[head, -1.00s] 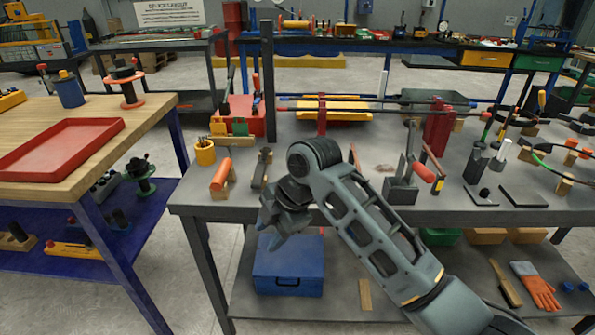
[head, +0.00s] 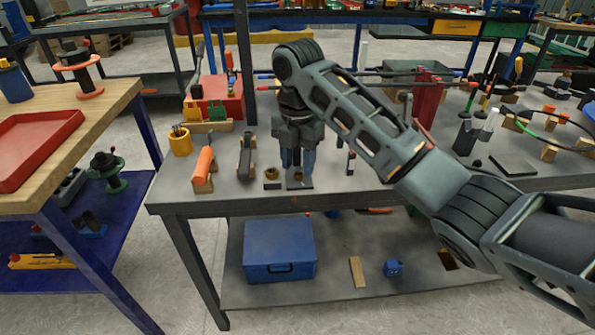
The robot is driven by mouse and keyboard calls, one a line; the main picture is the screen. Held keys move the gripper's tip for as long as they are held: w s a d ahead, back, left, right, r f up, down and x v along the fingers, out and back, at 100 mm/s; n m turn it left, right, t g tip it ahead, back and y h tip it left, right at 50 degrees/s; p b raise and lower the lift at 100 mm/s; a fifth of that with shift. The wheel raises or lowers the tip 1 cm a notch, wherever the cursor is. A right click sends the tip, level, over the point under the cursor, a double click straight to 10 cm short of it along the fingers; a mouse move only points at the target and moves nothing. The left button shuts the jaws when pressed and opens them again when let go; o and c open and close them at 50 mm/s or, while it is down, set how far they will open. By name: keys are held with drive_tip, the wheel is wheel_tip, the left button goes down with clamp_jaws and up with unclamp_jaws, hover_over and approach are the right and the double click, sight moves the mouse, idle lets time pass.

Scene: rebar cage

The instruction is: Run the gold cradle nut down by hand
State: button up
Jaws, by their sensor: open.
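My gripper (head: 298,166) points straight down over the front part of the grey bench. It is open, its fingers just above or around a small dark plate (head: 300,184). A small gold-brown piece (head: 297,174) shows low between the fingers; I cannot tell whether they touch it. A second small gold-brown ring-like piece (head: 271,173) sits on the bench just left of the gripper. Which of the two is the cradle nut is too small to tell. The gripper and arm hide what lies behind them.
Left of the gripper stand a dark clamp-like tool (head: 246,157), an orange roller on a wooden block (head: 203,168) and a yellow cup (head: 180,141). A red post (head: 428,100) and long rods stand behind. A blue toolbox (head: 280,249) is on the lower shelf.

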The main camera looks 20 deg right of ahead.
sight(299, 175)
drive_tip(key=shift+f, duration=1.05)
clamp_jaws()
